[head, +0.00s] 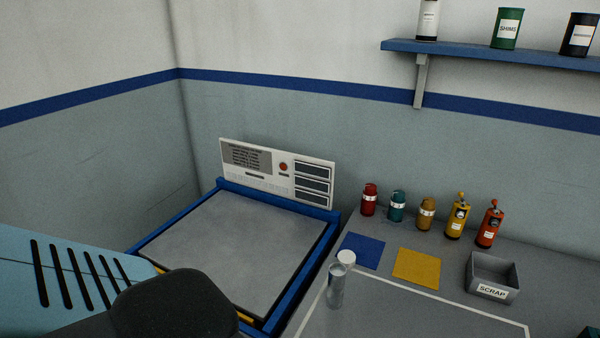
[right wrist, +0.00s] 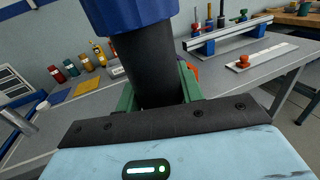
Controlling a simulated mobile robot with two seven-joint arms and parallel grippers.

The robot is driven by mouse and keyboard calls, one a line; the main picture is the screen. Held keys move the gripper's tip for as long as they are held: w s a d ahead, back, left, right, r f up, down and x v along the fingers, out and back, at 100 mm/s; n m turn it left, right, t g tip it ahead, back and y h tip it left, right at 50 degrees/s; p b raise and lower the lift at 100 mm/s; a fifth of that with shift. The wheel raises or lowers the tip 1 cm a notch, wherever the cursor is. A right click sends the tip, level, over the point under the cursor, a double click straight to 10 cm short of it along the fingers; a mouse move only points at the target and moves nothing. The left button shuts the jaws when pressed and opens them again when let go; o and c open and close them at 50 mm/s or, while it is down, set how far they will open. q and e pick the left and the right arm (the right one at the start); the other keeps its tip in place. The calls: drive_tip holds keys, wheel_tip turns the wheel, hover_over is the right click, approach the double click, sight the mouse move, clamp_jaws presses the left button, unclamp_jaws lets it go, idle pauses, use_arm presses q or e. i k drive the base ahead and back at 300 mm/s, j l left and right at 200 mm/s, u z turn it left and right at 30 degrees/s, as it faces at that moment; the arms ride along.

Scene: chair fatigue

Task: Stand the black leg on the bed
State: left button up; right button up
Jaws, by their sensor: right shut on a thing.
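The black leg (right wrist: 150,65) is a thick dark cylinder with a blue part (right wrist: 130,12) at its upper end, cut off by the top of the right wrist view. My right gripper (right wrist: 157,90) is shut on it, with green fingers on either side. The leg's lower end is hidden by the gripper body. The bed (head: 235,240) is a bare grey plate in a blue frame, below a white control panel (head: 276,173). The leg and my right gripper are not in the head view. My left gripper is not in view; a light-blue arm part covers the bed's near left corner.
A blue rail fixture (right wrist: 230,37) stands on the bench in the right wrist view.

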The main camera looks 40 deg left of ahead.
sight(261, 246)
drive_tip(key=j+u, duration=0.1)
drive_tip(key=j, duration=0.5)
drive_tip(key=j+u, duration=0.15)
drive_tip(key=j, duration=0.4)
drive_tip(key=j+u, duration=0.1)
drive_tip(key=j, duration=0.5)
drive_tip(key=j+u, duration=0.1)
drive_tip(key=j, duration=0.5)
drive_tip(key=j+u, duration=0.1)
drive_tip(key=j, duration=0.45)
drive_tip(key=i+j+u, duration=0.15)
drive_tip(key=j, duration=0.45)
drive_tip(key=i+j+u, duration=0.1)
drive_tip(key=j, duration=0.45)
